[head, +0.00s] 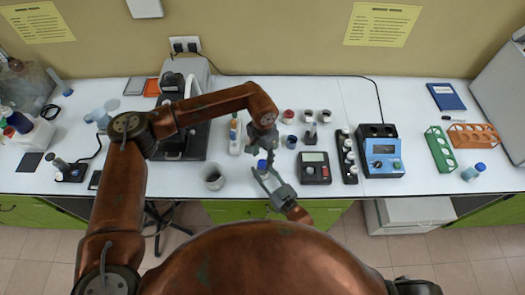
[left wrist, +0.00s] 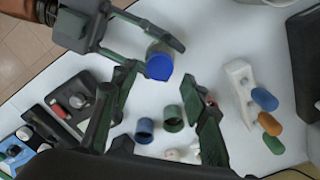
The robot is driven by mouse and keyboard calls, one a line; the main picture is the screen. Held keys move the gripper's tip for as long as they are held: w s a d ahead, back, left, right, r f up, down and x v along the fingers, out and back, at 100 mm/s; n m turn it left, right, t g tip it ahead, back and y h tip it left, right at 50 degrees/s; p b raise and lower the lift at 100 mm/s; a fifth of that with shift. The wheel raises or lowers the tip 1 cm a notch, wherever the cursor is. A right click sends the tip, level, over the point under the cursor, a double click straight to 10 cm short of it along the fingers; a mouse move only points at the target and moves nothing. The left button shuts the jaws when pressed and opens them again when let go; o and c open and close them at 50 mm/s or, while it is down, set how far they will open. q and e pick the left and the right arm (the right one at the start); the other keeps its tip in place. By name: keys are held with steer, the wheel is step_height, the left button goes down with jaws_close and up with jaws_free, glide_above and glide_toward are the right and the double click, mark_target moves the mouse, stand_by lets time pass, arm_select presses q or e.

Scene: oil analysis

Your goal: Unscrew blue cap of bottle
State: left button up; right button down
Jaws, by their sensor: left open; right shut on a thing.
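A small bottle with a blue cap is held in the air by my right gripper (head: 265,172). The blue cap (head: 262,164) shows just above the right gripper in the head view.
On the white table (head: 400,110), several small jars (head: 291,141) and a black meter (head: 315,167) stand close to the grippers. A white rack with coloured caps (head: 235,133) is to the left. A grey cup (head: 213,178) stands near the front edge. A blue device (head: 383,155) is to the right.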

mark_target(263, 163)
arm_select(q)
steer(key=shift+f, duration=1.95)
steer(key=shift+c, duration=0.2)
